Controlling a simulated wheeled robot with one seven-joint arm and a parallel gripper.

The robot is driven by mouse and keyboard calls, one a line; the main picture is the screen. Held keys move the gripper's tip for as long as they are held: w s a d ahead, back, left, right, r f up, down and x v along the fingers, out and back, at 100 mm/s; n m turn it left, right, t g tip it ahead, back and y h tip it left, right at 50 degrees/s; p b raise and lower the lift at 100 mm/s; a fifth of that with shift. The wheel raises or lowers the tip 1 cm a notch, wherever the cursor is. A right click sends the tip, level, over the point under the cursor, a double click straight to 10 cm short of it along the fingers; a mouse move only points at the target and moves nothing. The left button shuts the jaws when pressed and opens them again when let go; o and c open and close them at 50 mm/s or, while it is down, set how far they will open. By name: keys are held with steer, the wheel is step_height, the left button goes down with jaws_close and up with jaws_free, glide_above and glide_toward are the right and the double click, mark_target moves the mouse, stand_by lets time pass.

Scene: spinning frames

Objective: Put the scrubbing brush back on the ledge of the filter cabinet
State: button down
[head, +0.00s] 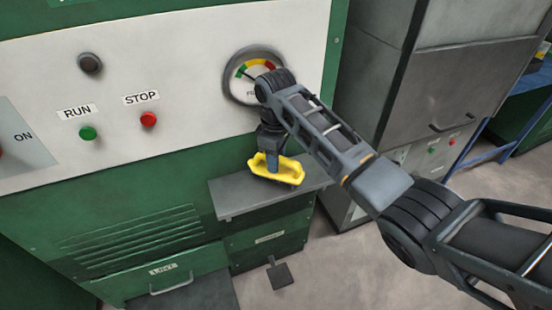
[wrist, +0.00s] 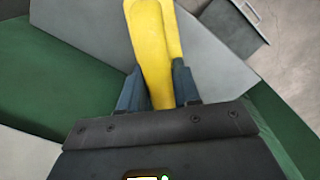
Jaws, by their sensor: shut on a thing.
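The yellow scrubbing brush (head: 287,171) is in my gripper (head: 272,162), over the grey ledge (head: 232,202) on the front of the green filter cabinet (head: 140,165). In the wrist view the yellow brush (wrist: 154,50) lies between the two blue-grey fingers (wrist: 157,90), which close on its sides. The ledge (wrist: 205,65) shows behind the brush there. I cannot tell whether the brush's underside touches the ledge or is just above it. Its bristles are hidden.
A gauge (head: 240,75) sits on the white panel behind my wrist. The green RUN button (head: 88,133) and red STOP button (head: 148,119) are to the left. A pedal (head: 280,274) is below the ledge. A grey cabinet (head: 435,90) stands at right. The ledge's left part is bare.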

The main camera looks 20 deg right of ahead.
steer(key=shift+f, duration=0.3)
steer(key=c, duration=0.8)
jaws_free()
step_height(320, 180, up, 11)
steer(key=shift+r+p, duration=0.4)
steer(key=shift+r, duration=0.3)
